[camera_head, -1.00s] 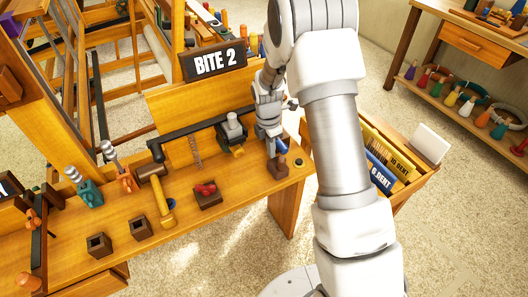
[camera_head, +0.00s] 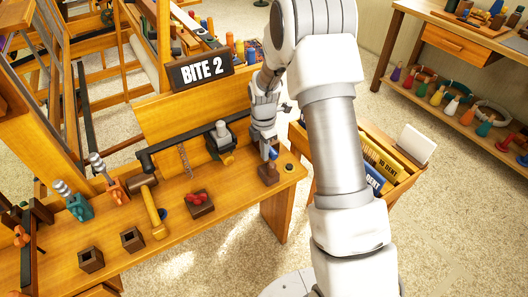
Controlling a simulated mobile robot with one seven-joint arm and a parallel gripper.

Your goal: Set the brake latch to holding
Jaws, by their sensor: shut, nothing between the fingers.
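My gripper (camera_head: 265,147) points down over the right end of the wooden bench (camera_head: 228,198). Its fingers look closed and hold nothing. A blue piece (camera_head: 272,154) shows right at the fingertips, above a small brown block (camera_head: 268,174); I cannot tell whether the fingers touch it.
A mallet (camera_head: 152,212), a brown box with red pieces (camera_head: 199,205) and two empty holders (camera_head: 132,240) lie left. Open floor lies in front.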

